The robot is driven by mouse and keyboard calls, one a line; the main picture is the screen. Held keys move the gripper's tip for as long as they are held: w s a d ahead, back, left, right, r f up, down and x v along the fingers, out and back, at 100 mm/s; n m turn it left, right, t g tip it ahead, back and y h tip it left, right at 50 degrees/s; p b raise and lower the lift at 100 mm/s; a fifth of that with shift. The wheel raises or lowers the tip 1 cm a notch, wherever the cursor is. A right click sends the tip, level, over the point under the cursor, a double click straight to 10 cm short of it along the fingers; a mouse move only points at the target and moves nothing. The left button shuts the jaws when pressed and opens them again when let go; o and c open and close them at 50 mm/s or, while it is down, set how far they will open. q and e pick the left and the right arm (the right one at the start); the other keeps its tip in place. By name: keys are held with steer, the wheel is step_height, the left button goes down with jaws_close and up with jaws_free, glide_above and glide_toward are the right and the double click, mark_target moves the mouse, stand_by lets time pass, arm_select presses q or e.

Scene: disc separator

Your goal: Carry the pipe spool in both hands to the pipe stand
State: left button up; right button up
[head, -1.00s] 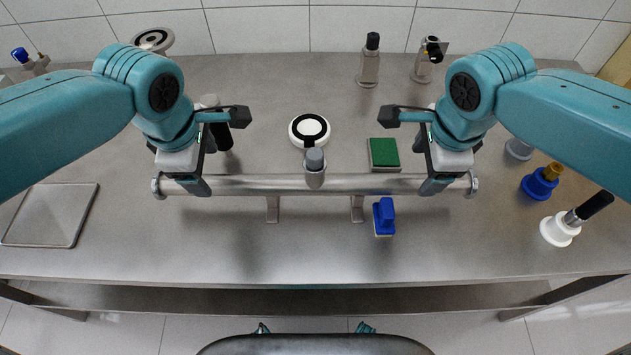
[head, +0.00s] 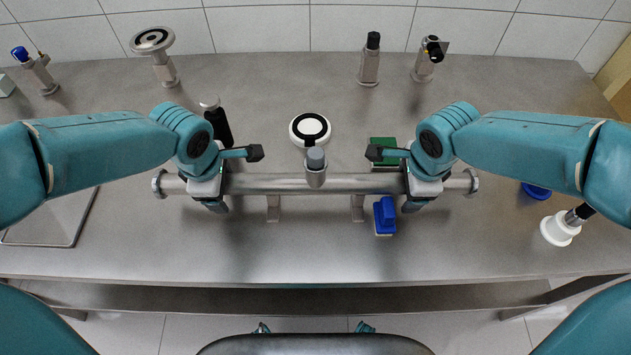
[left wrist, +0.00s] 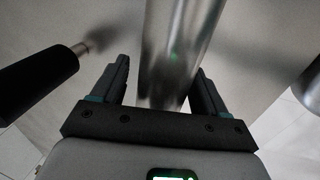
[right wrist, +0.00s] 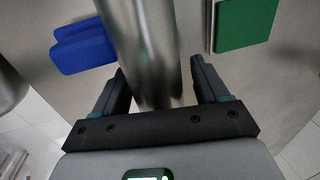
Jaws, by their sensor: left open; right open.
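The pipe spool (head: 270,183) is a shiny steel pipe lying level across the bench, with a round flange at each end and an upright grey-capped stub in its middle. Two short grey supports (head: 273,208) show beneath its near side; I cannot tell whether they are the pipe stand. My left gripper (head: 216,196) is open, with its fingers either side of the pipe left of the stub. The left wrist view shows the pipe (left wrist: 178,45) between them. My right gripper (head: 412,197) is open likewise on the right part; the right wrist view shows the pipe (right wrist: 145,50) between its fingers.
A blue block-like tool (head: 384,215) stands just in front of the pipe, close to my right gripper. A green pad (head: 383,145), a white disc (head: 310,128) and a black-handled tool (head: 220,126) lie behind it. A flat tray (head: 55,222) is at left. The front of the bench is clear.

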arm_select(q)
jaws_close()
arm_select(e)
jaws_close()
arm_select(q)
steer(key=shift+w+r, duration=0.1)
steer(key=shift+r, duration=0.15)
arm_select(e)
steer(key=shift+w+r, duration=0.1)
steer(key=shift+r, duration=0.1)
